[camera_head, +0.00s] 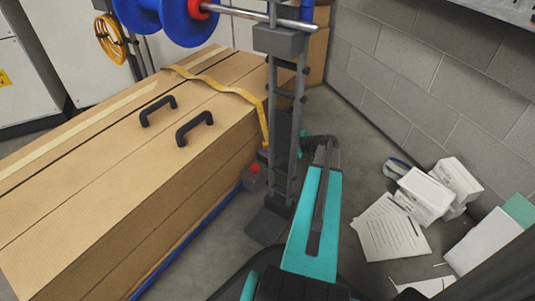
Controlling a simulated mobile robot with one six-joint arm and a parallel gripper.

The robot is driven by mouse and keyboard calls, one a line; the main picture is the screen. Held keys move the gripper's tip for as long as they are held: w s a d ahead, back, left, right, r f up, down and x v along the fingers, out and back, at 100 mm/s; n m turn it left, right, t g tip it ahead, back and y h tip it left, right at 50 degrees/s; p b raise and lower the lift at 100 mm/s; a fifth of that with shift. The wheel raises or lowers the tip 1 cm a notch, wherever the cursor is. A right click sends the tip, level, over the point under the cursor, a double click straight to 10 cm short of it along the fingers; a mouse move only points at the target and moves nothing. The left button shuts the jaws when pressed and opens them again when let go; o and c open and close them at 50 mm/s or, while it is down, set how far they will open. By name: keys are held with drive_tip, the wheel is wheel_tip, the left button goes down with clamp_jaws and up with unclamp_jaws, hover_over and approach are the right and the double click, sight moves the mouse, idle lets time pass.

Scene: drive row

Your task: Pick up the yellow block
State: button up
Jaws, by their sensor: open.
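I see no yellow block in this view. No gripper fingers can be made out, and what lies behind the arm and the grey stand is hidden.
The long cardboard box (95,175) with two black handles fills the left. A grey stand (287,130) carries a blue reel (180,18). A red-capped bottle (253,180) is between box and stand. White boxes (425,195) and papers (388,228) lie right, by the block wall (430,85).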

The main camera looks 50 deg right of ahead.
drive_tip(key=shift+w+a+f, duration=0.15)
drive_tip(key=shift+w+a, duration=0.05)
drive_tip(key=shift+w, duration=0.3)
drive_tip(key=c, duration=1.3)
